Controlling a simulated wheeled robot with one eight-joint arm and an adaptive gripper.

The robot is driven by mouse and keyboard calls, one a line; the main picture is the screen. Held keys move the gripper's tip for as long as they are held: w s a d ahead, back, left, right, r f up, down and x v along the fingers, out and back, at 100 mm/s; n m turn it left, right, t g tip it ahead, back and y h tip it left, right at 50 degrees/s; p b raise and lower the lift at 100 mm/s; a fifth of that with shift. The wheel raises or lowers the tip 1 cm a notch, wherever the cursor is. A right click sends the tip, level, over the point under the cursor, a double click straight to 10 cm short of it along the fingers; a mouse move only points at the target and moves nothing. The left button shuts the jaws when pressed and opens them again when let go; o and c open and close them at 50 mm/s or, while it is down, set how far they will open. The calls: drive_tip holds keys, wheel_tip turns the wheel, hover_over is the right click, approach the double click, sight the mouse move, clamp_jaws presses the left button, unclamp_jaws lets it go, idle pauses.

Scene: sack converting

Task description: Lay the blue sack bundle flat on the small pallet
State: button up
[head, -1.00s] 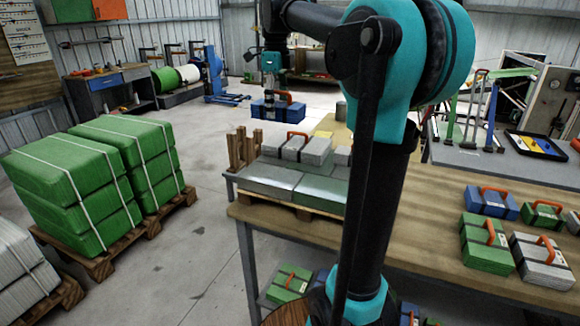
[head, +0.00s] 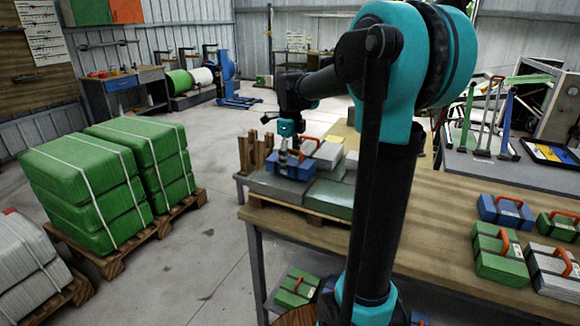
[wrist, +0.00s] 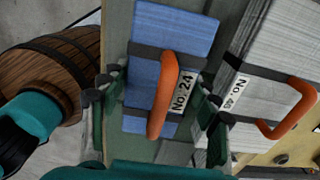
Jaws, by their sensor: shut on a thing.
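The blue sack bundle (head: 291,168) has dark straps, an orange handle and a label reading "No. 24". It also shows in the wrist view (wrist: 170,45). My gripper (head: 287,148) is above it, and in the wrist view its fingers (wrist: 160,100) are on both sides of the bundle, shut on it. The bundle looks about level over the left part of the small pallet (head: 300,211), above a layer of grey and green bundles. I cannot tell whether it touches them. The pallet stands on the near left corner of the wooden table.
A grey bundle (wrist: 270,60) with an orange handle lies close to the right of the blue one. Wooden posts (head: 258,152) stand behind left. Blue, green and grey bundles (head: 500,252) lie on the table's right side. A wooden barrel (wrist: 62,70) shows left in the wrist view.

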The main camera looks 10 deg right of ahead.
drive_tip(key=shift+f, duration=0.85)
drive_tip(key=o, duration=1.2)
drive_tip(key=shift+f, duration=0.1)
wheel_tip(320, 180, up, 12)
drive_tip(key=shift+r, duration=0.15)
